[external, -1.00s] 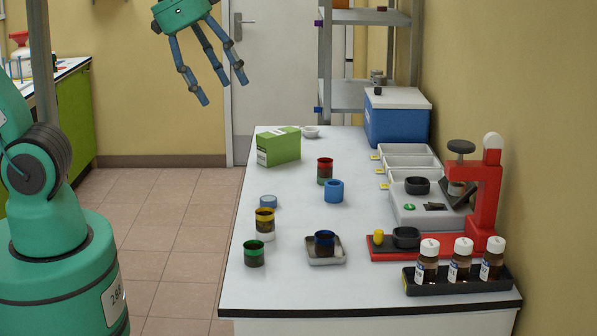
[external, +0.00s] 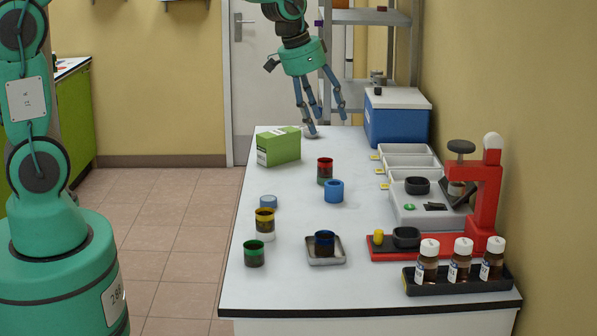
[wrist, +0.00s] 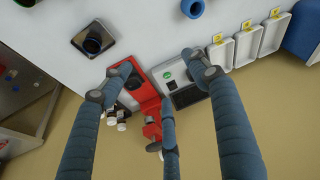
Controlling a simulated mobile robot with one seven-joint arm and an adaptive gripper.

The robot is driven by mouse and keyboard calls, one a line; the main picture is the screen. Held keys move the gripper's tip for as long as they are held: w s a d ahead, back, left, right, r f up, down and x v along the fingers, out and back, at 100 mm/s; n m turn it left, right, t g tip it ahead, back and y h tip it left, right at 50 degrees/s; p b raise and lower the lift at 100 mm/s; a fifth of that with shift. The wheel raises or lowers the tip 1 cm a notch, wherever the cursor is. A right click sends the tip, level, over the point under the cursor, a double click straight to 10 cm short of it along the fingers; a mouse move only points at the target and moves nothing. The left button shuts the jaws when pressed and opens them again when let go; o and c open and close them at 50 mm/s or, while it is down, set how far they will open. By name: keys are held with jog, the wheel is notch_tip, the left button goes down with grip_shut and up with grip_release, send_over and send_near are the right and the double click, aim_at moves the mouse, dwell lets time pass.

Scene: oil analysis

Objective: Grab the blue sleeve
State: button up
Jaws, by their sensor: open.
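The blue sleeve (external: 334,191) is a short, thick blue ring standing on the white bench, right of the middle. In the wrist view it shows at the top edge (wrist: 192,8), partly cut off. My gripper (external: 325,122) has blue-grey fingers. It is open and empty, hanging above the far part of the bench, well beyond and above the sleeve and apart from it. In the wrist view the spread fingers (wrist: 160,76) point toward the red and grey devices, with nothing between them.
A red-rimmed jar (external: 325,171) stands just behind the sleeve. A red press (external: 487,205) stands right.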

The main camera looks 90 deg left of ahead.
jog(key=a+f+n, duration=0.1)
jog(key=a+f, duration=1.1)
jog(key=a, duration=0.1)
jog(key=shift+w+a+g, duration=0.15)
jog(key=shift+w+g, duration=0.25)
jog(key=shift+f, duration=0.1)
jog(key=b, duration=0.1)
send_over(333, 191)
jog(key=s+a, duration=0.1)
jog(key=a, duration=0.1)
jog(key=shift+d+f, duration=0.1)
jog(key=shift+f, duration=3.9)
jog(key=shift+b+x, duration=0.55)
jog(key=shift+x, duration=2.05)
jog(key=shift+s, duration=0.1)
jog(key=c, duration=0.7)
